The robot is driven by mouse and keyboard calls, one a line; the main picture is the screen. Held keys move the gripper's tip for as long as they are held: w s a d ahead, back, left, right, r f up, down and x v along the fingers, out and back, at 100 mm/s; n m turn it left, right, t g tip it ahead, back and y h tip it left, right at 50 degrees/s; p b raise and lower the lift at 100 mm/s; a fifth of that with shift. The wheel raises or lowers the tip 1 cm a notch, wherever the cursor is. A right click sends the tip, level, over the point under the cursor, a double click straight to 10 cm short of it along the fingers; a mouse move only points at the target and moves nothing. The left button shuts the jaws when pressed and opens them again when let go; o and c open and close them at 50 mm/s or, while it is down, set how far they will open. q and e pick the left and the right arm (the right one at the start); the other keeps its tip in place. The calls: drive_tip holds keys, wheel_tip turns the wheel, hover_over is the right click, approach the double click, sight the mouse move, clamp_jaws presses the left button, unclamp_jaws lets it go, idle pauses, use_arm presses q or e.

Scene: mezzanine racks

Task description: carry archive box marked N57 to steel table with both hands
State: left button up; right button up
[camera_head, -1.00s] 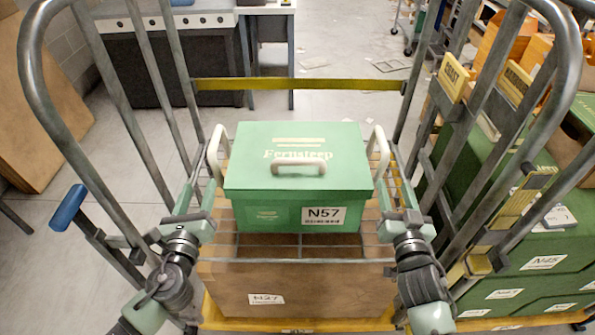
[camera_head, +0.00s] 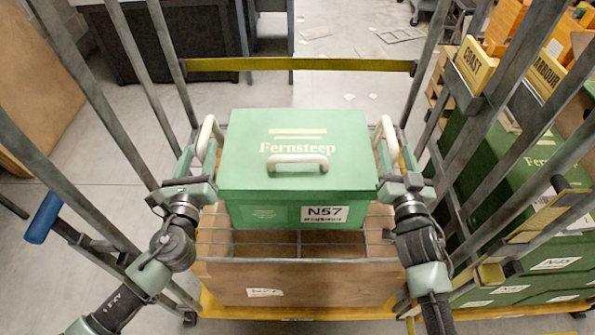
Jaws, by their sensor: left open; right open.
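The green archive box marked N57 (camera_head: 295,165) sits upright in a wire-sided cage trolley, above a large brown box (camera_head: 285,280). It has a pale handle on the lid and a pale looped handle at each side. My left gripper (camera_head: 190,182) is open beside the box's left handle (camera_head: 207,135). My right gripper (camera_head: 402,180) is open beside the right handle (camera_head: 386,135). Whether the fingers straddle the handles is hard to tell. I cannot identify the steel table for certain; a dark-sided unit (camera_head: 165,50) stands beyond the trolley.
Sloping grey trolley bars (camera_head: 85,125) stand on both sides of my arms. A yellow bar (camera_head: 300,64) crosses behind the box. Green boxes (camera_head: 535,160) and orange bins stand at the right. Open floor (camera_head: 335,90) with scattered papers lies beyond.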

sight(205, 133)
use_arm(q)
drive_tip(key=w, duration=0.7)
drive_tip(key=shift+w, duration=0.15)
use_arm(e)
drive_tip(key=w, duration=0.7)
drive_tip(key=shift+w, duration=0.15)
use_arm(q)
clamp_jaws()
use_arm(e)
clamp_jaws()
use_arm(q)
drive_tip(key=shift+r, duration=0.25)
use_arm(e)
drive_tip(key=shift+r, duration=0.25)
